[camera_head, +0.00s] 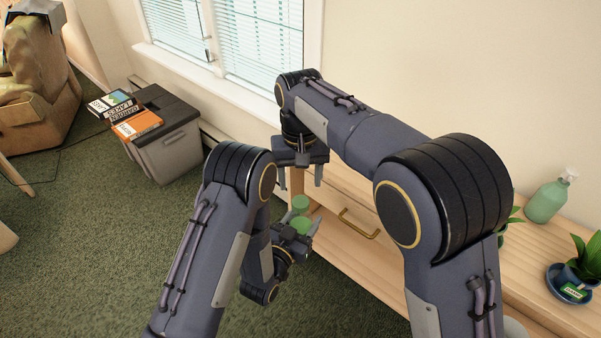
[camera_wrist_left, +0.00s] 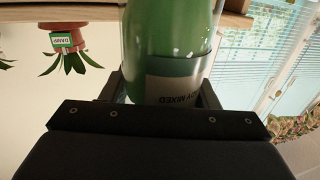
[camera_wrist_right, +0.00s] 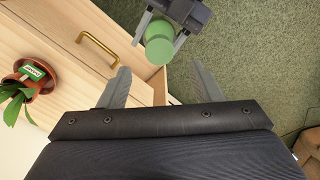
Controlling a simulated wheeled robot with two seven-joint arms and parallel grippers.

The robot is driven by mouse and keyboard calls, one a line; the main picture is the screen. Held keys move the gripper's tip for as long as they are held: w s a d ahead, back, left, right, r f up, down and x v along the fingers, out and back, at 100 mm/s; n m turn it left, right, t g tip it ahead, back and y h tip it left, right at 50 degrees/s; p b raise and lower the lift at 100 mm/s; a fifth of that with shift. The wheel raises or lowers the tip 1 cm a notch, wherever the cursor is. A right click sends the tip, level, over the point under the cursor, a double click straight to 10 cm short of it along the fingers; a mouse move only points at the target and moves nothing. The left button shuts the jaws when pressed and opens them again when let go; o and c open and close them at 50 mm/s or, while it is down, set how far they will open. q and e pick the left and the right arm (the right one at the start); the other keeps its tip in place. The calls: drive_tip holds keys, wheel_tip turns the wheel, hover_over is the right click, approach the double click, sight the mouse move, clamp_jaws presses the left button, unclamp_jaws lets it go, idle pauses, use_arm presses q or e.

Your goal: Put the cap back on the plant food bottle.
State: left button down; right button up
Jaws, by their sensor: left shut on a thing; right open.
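The right wrist view shows the bottle (camera_wrist_right: 158,52) from above, with a round green top. I cannot tell whether that top is the cap, and no separate cap can be made out. My right gripper (camera_head: 299,182) is open and empty, above the bottle and apart from it.
The wooden cabinet (camera_head: 350,262) has a brass handle (camera_head: 359,224). On its top are a green spray bottle (camera_head: 546,202) and a plant on a blue saucer (camera_head: 556,286). A potted plant (camera_wrist_right: 40,85) shows in the right wrist view. A grey bin (camera_head: 165,150) bears books. Carpet lies open at left.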

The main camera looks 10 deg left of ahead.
sight(300, 201)
drive_tip(key=n, duration=0.4)
drive_tip(key=shift+r+n, duration=0.25)
drive_tip(key=shift+n, duration=0.05)
drive_tip(key=n, duration=0.3)
drive_tip(key=shift+r+n, duration=0.2)
drive_tip(key=shift+n, duration=0.1)
drive_tip(key=shift+f, duration=0.1)
drive_tip(key=shift+f, duration=3.95)
drive_tip(key=shift+c, duration=0.3)
drive_tip(key=c, duration=1)
drive_tip(key=o, duration=1.2)
drive_tip(key=shift+c, duration=0.2)
drive_tip(key=shift+w+r, duration=0.1)
drive_tip(key=shift+r, duration=0.05)
